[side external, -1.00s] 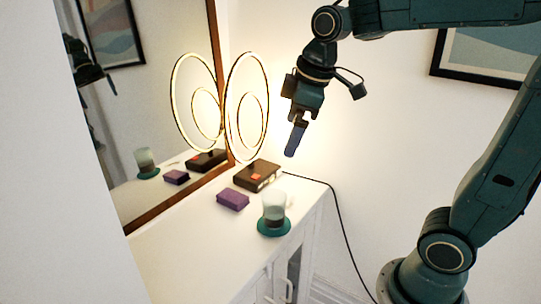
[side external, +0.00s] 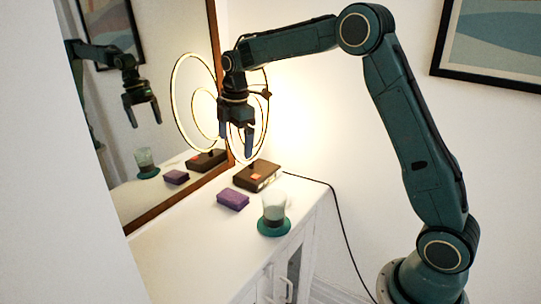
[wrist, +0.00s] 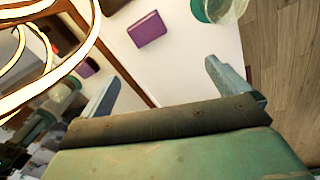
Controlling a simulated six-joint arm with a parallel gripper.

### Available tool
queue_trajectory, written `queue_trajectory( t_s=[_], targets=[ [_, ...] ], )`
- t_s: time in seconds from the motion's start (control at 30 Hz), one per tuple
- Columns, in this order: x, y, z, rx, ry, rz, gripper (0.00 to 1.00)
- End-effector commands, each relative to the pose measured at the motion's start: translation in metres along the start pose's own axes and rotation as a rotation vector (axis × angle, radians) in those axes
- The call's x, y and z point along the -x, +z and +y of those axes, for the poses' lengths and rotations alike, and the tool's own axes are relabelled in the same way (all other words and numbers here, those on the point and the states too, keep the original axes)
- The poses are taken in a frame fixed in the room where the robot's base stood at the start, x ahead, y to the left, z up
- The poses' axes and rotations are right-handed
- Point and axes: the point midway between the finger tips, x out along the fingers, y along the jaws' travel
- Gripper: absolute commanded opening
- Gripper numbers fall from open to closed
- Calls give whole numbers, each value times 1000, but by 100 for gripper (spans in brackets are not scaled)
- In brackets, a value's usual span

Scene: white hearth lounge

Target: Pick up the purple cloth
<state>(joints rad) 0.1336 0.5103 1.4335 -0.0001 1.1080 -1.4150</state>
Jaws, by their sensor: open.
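The purple cloth (side external: 233,199) is a small folded block lying flat on the white cabinet top, left of the glass. It also shows in the wrist view (wrist: 147,30), near the top and between the fingers' directions. My gripper (side external: 236,150) points down with its fingers apart and nothing between them. It hangs above the cabinet, in front of the ring lamp in the side view, apart from the cloth. In the wrist view my gripper's two fingers (wrist: 161,85) are spread wide.
A glass on a green coaster (side external: 274,229) stands right of the cloth. The dark lamp base (side external: 257,176) is behind it, with the glowing ring lamp (side external: 243,90) above. A wood-framed mirror (side external: 215,60) borders the cabinet. The white cabinet top (side external: 190,245) is bare in front.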

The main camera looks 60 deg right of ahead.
Motion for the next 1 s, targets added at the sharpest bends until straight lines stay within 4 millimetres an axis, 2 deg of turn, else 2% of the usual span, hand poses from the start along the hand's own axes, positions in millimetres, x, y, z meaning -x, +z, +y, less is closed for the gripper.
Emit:
queue_trajectory(
  t_s=[0.03,0.2,0.4,0.53,0.83,1.0],
  targets=[
    [-13,1,8,33,-15,-2,100],
    [-49,5,31,157,-53,-5,100],
    [-79,9,46,255,-82,-3,100],
    [-87,10,49,284,-89,-1,100],
    [-91,10,49,290,-91,-1,100],
    [-106,10,47,290,-94,-1,100]
  ],
)
